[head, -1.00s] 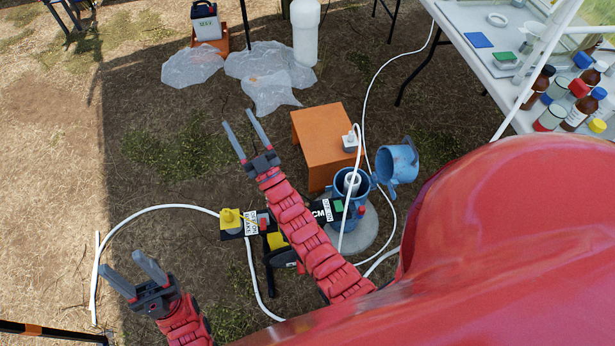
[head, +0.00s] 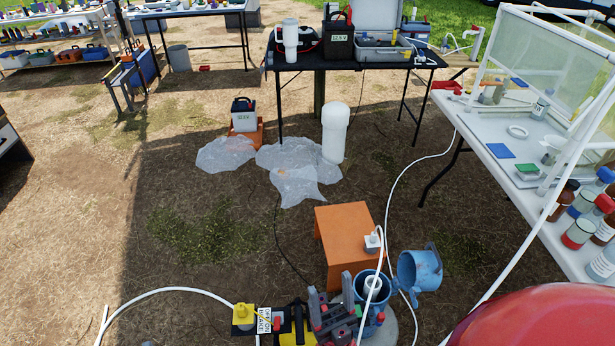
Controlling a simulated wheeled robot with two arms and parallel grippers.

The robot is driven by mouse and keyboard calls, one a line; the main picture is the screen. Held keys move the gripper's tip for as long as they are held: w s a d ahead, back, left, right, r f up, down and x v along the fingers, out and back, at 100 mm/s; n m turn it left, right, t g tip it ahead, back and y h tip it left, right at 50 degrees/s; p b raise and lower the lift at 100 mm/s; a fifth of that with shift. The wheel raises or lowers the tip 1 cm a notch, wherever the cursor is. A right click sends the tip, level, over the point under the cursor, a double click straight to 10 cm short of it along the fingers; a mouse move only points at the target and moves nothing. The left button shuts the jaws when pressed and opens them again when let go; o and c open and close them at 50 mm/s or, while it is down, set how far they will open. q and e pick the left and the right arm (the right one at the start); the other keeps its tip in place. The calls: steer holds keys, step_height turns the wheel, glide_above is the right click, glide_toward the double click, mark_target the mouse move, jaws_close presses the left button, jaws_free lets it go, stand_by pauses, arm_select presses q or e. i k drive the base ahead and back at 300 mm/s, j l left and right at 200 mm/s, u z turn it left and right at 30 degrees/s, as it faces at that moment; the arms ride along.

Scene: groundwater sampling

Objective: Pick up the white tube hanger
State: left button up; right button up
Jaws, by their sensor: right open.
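A small white block (head: 373,242), which may be the white tube hanger, sits at the right edge of the orange stool (head: 338,220). A white tube (head: 380,265) runs from it down to the blue well casing (head: 389,289), where a white pipe end (head: 371,286) shows inside the opening. My right gripper (head: 331,293) is at the bottom centre, left of the casing and below the stool in the picture. Its two grey fingers are apart with nothing between them. It is clear of the white block. My left gripper is not in view.
An open blue lid (head: 419,271) stands right of the casing. A yellow-and-black device (head: 244,316) lies left of my right gripper. Plastic sheeting (head: 295,170) and a white cylinder (head: 335,132) are behind the stool. A white table (head: 500,130) with bottles stands at right.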

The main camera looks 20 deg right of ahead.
mark_target(372, 241)
steer(key=z, duration=1.25)
steer(key=i+l+z, duration=0.15)
steer(key=l, duration=0.3)
steer(key=i+l+z, duration=0.15)
steer(key=i+l, duration=0.25)
steer(key=i+l+z, duration=0.1)
steer(key=i+l, duration=0.2)
steer(key=l, duration=0.15)
steer(key=i+u, duration=0.2)
steer(key=u, duration=0.25)
steer(key=i+l+u, duration=0.15)
steer(key=u, duration=0.3)
steer(key=i+l+u, duration=0.2)
steer(key=u, duration=0.2)
steer(key=i+l+u, duration=0.2)
steer(key=u, duration=0.25)
steer(key=i+l+u, duration=0.15)
steer(key=l+u, duration=0.15)
steer(key=u, duration=0.15)
